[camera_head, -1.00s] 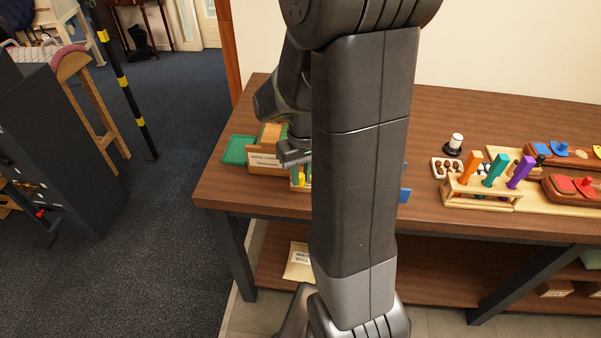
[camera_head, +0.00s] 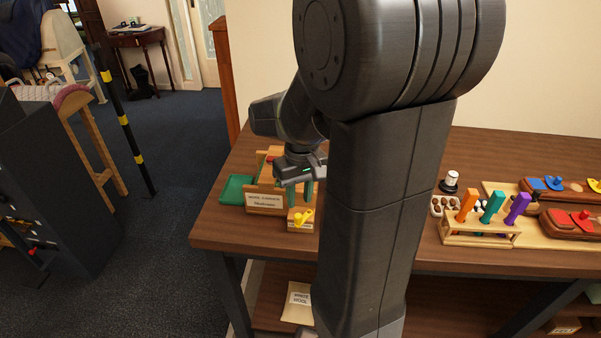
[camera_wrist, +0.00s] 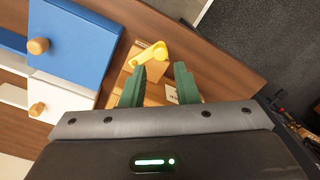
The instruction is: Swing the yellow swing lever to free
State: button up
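The yellow swing lever (camera_head: 303,217) sits on a small wooden block (camera_head: 297,224) near the table's front left edge. In the wrist view the lever (camera_wrist: 150,54) has a round end and an arm, and lies just beyond my gripper's left fingertip. My gripper (camera_wrist: 159,72) has two green fingers that stand apart with nothing held between them. In the head view my gripper (camera_head: 302,188) hangs above and behind the lever, close to the wooden box. Whether a finger touches the lever cannot be told.
A wooden box with a paper label (camera_head: 264,201) and a green tray (camera_head: 236,190) stand left of the lever. In the wrist view a blue panel (camera_wrist: 80,45) and a white panel (camera_wrist: 55,98) with wooden knobs lie to the left. A rack of coloured pegs (camera_head: 480,232) stands right.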

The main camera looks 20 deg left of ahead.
aim_at(298, 215)
notch_tip(298, 215, up, 7)
jog(key=shift+d+r, duration=0.15)
jog(key=shift+w, duration=0.1)
dwell(0.4)
jog(key=f, duration=1.4)
jog(key=shift+s+a, duration=0.2)
jog(key=shift+s, duration=0.05)
jog(key=shift+a, duration=0.1)
jog(key=shift+r, duration=0.15)
